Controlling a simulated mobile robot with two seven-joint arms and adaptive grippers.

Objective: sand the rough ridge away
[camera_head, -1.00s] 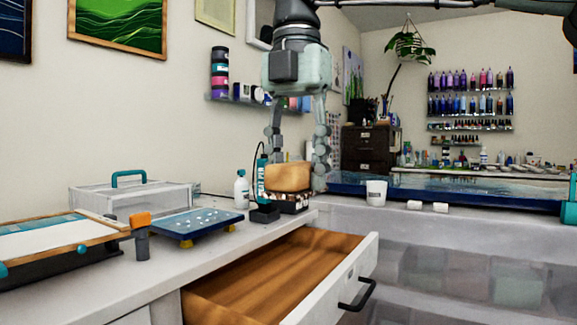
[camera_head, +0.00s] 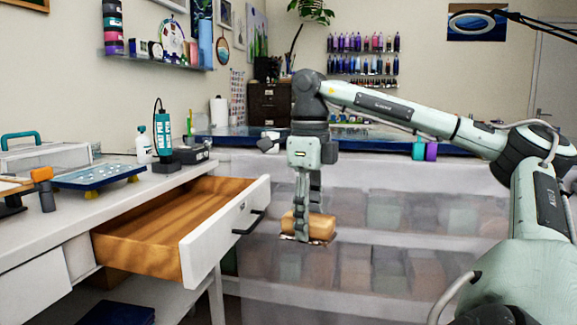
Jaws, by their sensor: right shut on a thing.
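My right gripper (camera_head: 308,218) points down and is shut on a tan sanding block (camera_head: 320,225) with a dark, flecked underside. It holds the block in the air, to the right of the open drawer and in front of the clear-sided cabinet. The long blue resin panel (camera_head: 240,131) lies on the white top behind, partly hidden by my right arm. I cannot make out a rough ridge on it from here. My left gripper is not in view.
An open, empty wooden drawer (camera_head: 170,222) juts from the left bench. On that bench stand a white bottle (camera_head: 144,146), a teal tool (camera_head: 162,130), a blue board with pale drops (camera_head: 98,175) and a clear case (camera_head: 45,158). Teal and purple cups (camera_head: 425,151) are at the panel's front edge.

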